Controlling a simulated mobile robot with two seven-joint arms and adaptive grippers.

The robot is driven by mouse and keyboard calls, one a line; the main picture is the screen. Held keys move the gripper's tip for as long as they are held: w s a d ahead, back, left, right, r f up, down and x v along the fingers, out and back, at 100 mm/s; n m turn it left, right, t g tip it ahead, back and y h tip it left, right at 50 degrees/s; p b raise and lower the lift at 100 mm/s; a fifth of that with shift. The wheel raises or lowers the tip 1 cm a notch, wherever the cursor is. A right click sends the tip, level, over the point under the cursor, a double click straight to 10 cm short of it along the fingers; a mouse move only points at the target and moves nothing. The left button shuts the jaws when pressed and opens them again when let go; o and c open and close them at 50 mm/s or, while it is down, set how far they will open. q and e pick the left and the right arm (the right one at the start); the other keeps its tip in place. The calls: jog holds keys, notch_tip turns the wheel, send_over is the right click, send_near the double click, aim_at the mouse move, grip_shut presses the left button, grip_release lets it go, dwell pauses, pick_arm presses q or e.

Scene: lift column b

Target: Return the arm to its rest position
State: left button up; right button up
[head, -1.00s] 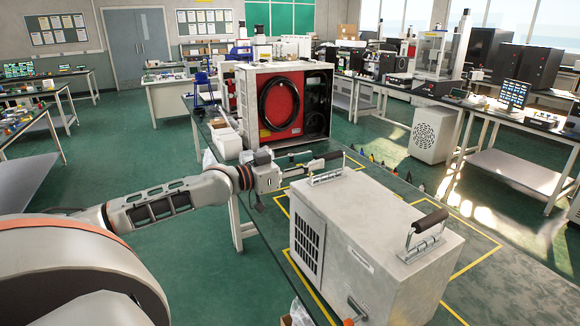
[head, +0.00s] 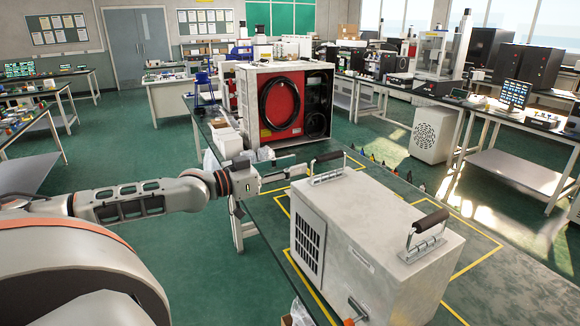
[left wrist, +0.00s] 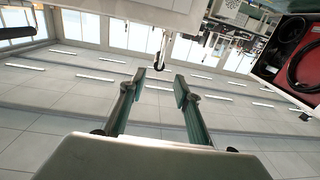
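My left gripper (head: 287,179) is to the left of the far handle (head: 327,158) of a grey metal box (head: 375,235), with a small gap between them in the head view. In the left wrist view the two fingers of the left gripper (left wrist: 159,83) stand apart with nothing between them, so it is open and empty. The box has a second black-gripped handle (head: 431,221) at its near right end and a dark vent grille on its left side. My left arm reaches in from the left edge. My right gripper is not in view.
The box stands on a green bench top (head: 480,285) with yellow marking lines. Behind it is a white cabinet with a red panel (head: 283,103). Small cones line the bench's right edge. Open green floor (head: 185,260) lies left of the bench.

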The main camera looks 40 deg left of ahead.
pick_arm(q)
jog(key=shift+s, duration=0.1)
dwell(0.7)
jog(key=s+d+f+g+y, duration=0.1)
jog(key=s+f, duration=0.3)
jog(key=f, duration=0.6)
jog(key=s+d+f+g+y, duration=0.1)
jog(key=s+f, duration=0.3)
jog(key=f, duration=0.7)
jog(key=s+d+f+g+y, duration=0.15)
jog(key=s+f, duration=0.35)
jog(key=f, duration=0.5)
jog(key=s+d+f+g, duration=0.1)
jog(key=s+d+f, duration=0.2)
jog(key=d, duration=0.5)
jog(key=s+d+f, duration=0.3)
jog(key=d+f, duration=0.3)
jog(key=d, duration=0.2)
jog(key=s+d+f+g, duration=0.1)
jog(key=s+d+f, duration=0.2)
jog(key=d, duration=0.5)
jog(key=shift+s+d+f+m+g, duration=0.15)
jog(key=shift+f+m+g, duration=0.2)
jog(key=shift+f, duration=0.45)
jog(key=shift+h, duration=0.25)
